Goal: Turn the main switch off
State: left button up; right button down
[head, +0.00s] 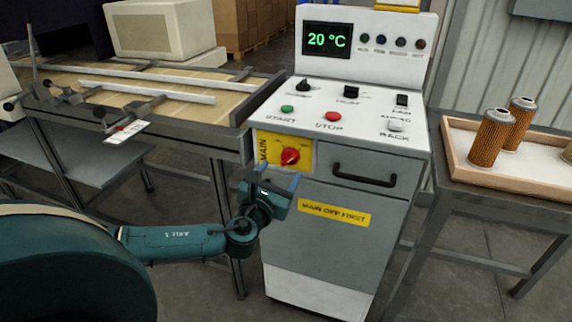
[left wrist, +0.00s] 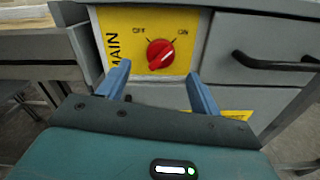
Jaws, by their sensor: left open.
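The main switch is a red rotary knob (head: 290,156) on a yellow plate (head: 270,139) on the cabinet front. It also shows in the left wrist view as a red knob (left wrist: 160,54) with OFF at its upper left and ON at its upper right. Its grip ridge appears to slant toward ON. My left gripper (head: 279,175) is open and empty, just below and in front of the knob. In the left wrist view its two blue fingers (left wrist: 158,78) stand apart, to the left and right below the knob, and do not visibly touch it. My right gripper is not in view.
A drawer handle (head: 364,174) sticks out right of the switch. The cabinet top carries a green start button (head: 287,109), a red stop button (head: 332,117) and a 20 °C display (head: 327,39). A workbench (head: 217,137) stands left; a tray (head: 512,184) with filter cartridges stands right.

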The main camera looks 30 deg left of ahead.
aim_at(287, 162)
pick_arm(q)
jog(key=shift+x, duration=2.75)
jog(key=shift+c, duration=0.6)
jog(key=c, duration=0.9)
